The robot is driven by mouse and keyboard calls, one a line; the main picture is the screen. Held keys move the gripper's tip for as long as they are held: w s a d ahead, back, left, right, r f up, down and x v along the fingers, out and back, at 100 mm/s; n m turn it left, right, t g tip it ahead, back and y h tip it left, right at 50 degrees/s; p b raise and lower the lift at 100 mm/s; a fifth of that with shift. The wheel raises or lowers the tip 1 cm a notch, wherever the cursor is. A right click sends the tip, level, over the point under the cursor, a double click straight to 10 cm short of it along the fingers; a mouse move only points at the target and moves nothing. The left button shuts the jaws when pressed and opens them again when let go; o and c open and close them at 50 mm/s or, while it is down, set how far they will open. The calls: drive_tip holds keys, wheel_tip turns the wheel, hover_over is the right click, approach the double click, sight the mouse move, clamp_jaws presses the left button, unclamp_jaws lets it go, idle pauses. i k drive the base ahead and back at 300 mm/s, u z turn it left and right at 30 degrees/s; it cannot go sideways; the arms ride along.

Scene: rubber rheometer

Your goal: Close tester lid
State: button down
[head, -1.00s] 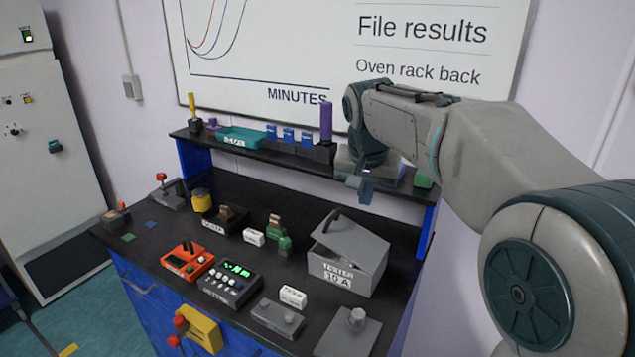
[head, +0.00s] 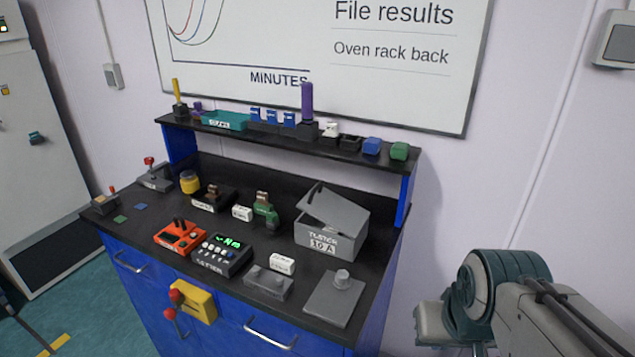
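The tester (head: 328,244) is a grey box labelled "TESTER 10 A" at the right rear of the black bench top. Its grey lid (head: 335,212) is tilted partly open, with a gap at the front right and a dark handle on its upper left. My arm shows at the lower right of the head view, beyond the bench's right side and well apart from the tester. My gripper's fingers cannot be made out there.
A grey plate with a knob (head: 334,298) lies in front of the tester. A low grey block (head: 268,282) and a white labelled block (head: 282,263) sit to its left. A green clamp-like item (head: 265,211) stands left of the tester. A shelf (head: 290,138) with small items runs behind.

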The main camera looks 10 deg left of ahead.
sight(337, 212)
drive_tip(key=k, duration=1.1)
drive_tip(key=u, duration=0.75)
drive_tip(key=i, duration=1.7)
drive_tip(key=z, duration=0.7)
